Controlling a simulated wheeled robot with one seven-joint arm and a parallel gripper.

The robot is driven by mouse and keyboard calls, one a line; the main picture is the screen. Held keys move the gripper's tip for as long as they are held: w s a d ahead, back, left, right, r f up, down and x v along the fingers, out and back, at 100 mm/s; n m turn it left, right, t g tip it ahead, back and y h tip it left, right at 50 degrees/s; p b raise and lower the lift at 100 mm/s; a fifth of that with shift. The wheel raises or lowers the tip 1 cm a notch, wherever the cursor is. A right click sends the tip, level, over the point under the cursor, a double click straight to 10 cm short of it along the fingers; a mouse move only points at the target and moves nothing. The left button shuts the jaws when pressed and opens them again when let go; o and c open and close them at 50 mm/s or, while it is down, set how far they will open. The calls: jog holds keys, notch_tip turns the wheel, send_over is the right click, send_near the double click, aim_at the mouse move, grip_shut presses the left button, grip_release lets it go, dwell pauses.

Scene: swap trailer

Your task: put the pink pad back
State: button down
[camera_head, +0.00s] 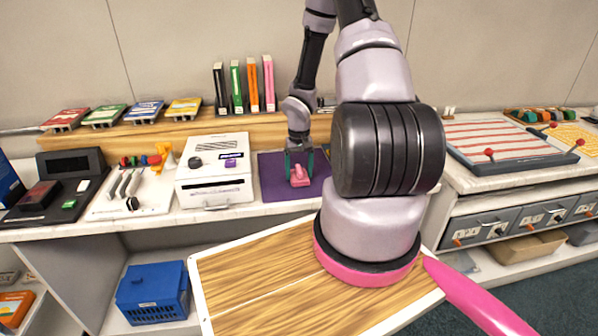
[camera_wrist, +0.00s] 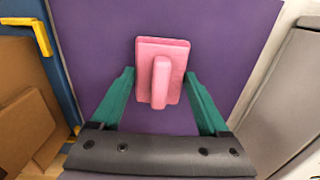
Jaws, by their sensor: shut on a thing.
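The pink pad (camera_head: 299,178) is a small pink block with a raised handle, at the purple mat (camera_head: 272,186) on the white counter. In the wrist view the pink pad (camera_wrist: 148,62) shows over the purple mat (camera_wrist: 235,50), its handle towards the camera. My gripper (camera_head: 300,168) points down at the mat, with teal fingers. In the wrist view my gripper (camera_wrist: 160,76) is shut on the pad, one finger at each side. I cannot tell whether the pad touches the mat.
A white box with a dial (camera_head: 216,172) stands left of the mat. Several upright coloured books (camera_head: 236,87) stand on the wooden shelf (camera_head: 150,132) behind. My arm hides the counter on the right. A blue crate (camera_head: 152,293) sits below the counter.

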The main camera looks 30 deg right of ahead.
grip_release()
jog(key=shift+a+f, duration=0.1)
jog(key=shift+f, duration=0.05)
notch_tip(320, 180, up, 13)
notch_tip(320, 180, up, 19)
jog(key=t+h, duration=0.1)
jog(key=t, duration=0.1)
send_over(299, 168)
jog(key=s+a, duration=0.4)
jog(key=s, duration=0.1)
jog(key=s+a+r+t+y, duration=0.1)
jog(key=s+a+r+t, duration=0.1)
jog(key=s+a+r, duration=0.2)
jog(key=s+a+r+m+t+y, duration=0.1)
jog(key=s+a+r, duration=0.4)
jog(key=s+r, duration=0.5)
jog(key=shift+s+a+r+t+y, duration=0.25)
jog(key=shift+s+r+t+y, duration=0.3)
jog(key=shift+t, duration=0.45)
jog(key=shift+w+f, duration=0.15)
